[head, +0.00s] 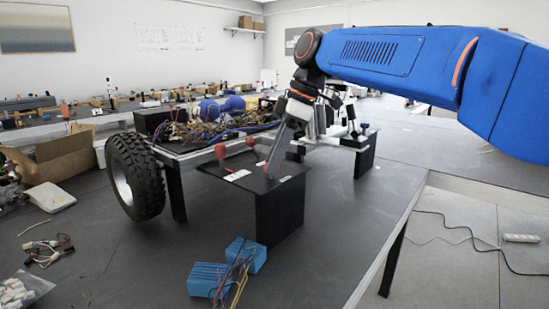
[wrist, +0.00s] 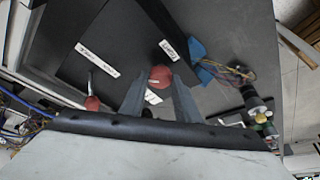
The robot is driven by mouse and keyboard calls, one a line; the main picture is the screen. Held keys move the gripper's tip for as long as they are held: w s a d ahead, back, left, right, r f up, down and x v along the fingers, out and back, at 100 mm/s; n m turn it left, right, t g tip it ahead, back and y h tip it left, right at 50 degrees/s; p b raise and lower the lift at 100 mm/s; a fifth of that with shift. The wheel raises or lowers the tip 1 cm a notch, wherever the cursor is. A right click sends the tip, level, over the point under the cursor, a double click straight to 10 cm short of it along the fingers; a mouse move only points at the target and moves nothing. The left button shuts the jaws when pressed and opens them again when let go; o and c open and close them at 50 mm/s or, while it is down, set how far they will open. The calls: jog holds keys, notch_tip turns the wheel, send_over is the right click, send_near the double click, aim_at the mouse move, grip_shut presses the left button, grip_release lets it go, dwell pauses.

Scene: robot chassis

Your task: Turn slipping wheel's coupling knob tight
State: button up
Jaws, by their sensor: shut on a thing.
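My gripper (head: 268,172) reaches down to the top of a black box (head: 278,212) at the chassis's near corner. In the wrist view its two fingers are shut on a round red knob (wrist: 160,76), one finger on each side. In the head view the fingers mostly hide this knob. A black-tyred wheel (head: 135,176) is at the chassis's left.
Another black box (head: 365,155) with blue knobs stands to the right, behind my gripper. Wires and blue cylinders (head: 222,106) crowd the chassis top. Blue blocks with wires (head: 228,268) lie in front. A cardboard box (head: 65,160) is at the left. The right table is mostly clear.

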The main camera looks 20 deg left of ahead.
jog(key=m+t, duration=0.1)
jog(key=m, duration=0.1)
jog(key=m+t, duration=0.1)
jog(key=m, duration=0.2)
jog(key=shift+s, duration=0.2)
jog(key=m+t, duration=0.1)
jog(key=m, duration=0.1)
jog(key=m+t, duration=0.1)
jog(key=m, duration=0.2)
jog(key=shift+s+a+m, duration=0.1)
jog(key=shift+s+m, duration=0.05)
jog(key=shift+m, duration=0.15)
jog(key=m+h, duration=0.1)
jog(key=m, duration=0.1)
jog(key=m+t+h, duration=0.1)
jog(key=m, duration=0.2)
jog(key=shift+s+a+t, duration=0.1)
jog(key=shift+a+t, duration=0.05)
jog(key=shift+t, duration=0.15)
jog(key=shift+a+m+h, duration=0.1)
jog(key=shift+m+h, duration=0.7)
jog(key=shift+m, duration=1.5)
jog(key=o, duration=1)
jog(key=shift+o, duration=0.2)
jog(key=shift+t, duration=0.3)
